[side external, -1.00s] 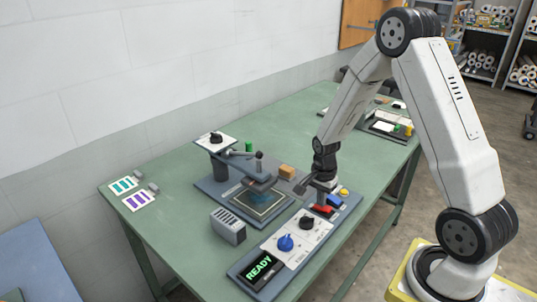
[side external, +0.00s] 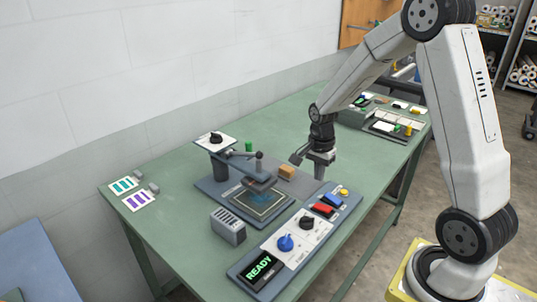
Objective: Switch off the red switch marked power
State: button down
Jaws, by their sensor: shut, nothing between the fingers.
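The red switch (side external: 322,209) is on the grey control panel (side external: 270,244), between the black knob and the blue switch. It shows clearly and nothing touches it. I cannot read its marking or tell which way it is tipped. My gripper (side external: 319,174) is shut and empty. It hangs above the green table, behind the panel and up from the red switch, clear of it. The panel's display (side external: 261,270) reads READY in green.
The panel also carries a blue knob (side external: 285,243), a black knob (side external: 306,223), a blue switch (side external: 333,200) and a yellow button (side external: 344,192). The press (side external: 222,170) stands left of my gripper, with a tan block (side external: 287,171) close by.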

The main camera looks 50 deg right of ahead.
jog(key=shift+w+r, duration=0.2)
jog(key=shift+r, duration=0.7)
jog(key=shift+w+r, duration=0.15)
jog(key=shift+r, duration=0.8)
jog(key=shift+w+r, duration=0.2)
jog(key=shift+r, duration=0.7)
